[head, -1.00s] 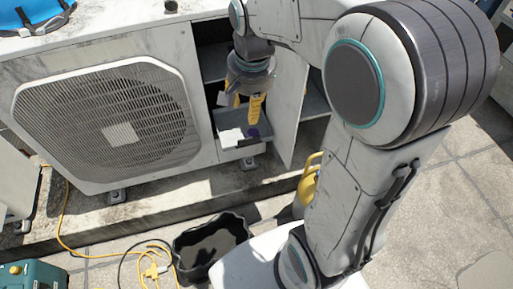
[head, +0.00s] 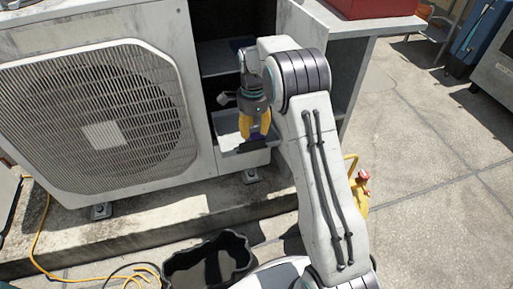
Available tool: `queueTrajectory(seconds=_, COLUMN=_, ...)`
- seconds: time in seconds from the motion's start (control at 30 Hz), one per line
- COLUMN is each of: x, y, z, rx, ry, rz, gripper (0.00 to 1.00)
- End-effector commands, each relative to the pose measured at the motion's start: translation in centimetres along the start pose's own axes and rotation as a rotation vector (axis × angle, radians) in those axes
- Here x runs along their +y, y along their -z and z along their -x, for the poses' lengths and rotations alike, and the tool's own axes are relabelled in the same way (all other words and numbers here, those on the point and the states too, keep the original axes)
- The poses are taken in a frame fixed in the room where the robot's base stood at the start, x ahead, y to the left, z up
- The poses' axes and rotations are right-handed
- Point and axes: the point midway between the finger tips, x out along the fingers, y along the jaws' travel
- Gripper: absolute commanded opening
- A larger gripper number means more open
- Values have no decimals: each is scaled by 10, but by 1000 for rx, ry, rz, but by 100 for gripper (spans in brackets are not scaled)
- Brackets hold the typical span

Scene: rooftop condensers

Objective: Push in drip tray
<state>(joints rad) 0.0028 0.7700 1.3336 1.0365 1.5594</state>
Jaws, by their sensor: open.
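The drip tray (head: 228,143) is a pale grey, shallow tray in the lower part of the open bay of the condenser unit (head: 95,115), right of its fan grille. Its dark front edge sticks out of the bay opening. My gripper (head: 256,134) points down over the tray's right part, with its yellow fingers open. A small purple piece shows at the fingertips; I cannot tell whether they touch it or the tray. My gripper and arm hide the tray's right end and part of the bay.
The open side panel (head: 345,75) stands right of the bay, behind my arm. A red box (head: 375,6) sits above. A black tub (head: 208,262), a yellow cable (head: 42,225) and a yellow can (head: 359,197) are on the ground. Paving at right is clear.

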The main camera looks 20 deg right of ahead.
Motion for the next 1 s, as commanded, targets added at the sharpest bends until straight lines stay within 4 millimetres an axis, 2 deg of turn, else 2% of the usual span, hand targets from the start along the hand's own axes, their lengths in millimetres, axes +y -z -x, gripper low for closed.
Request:
queueTrajectory(seconds=0.5, x=-1, y=0, z=-62, rx=0, ry=-4, rz=-9, gripper=40)
queueTrajectory(seconds=0.7, x=-1, y=0, z=-73, rx=0, ry=-2, rz=-9, gripper=40)
queueTrajectory(seconds=1.0, x=-1, y=0, z=-76, rx=0, ry=-2, rz=-9, gripper=40)
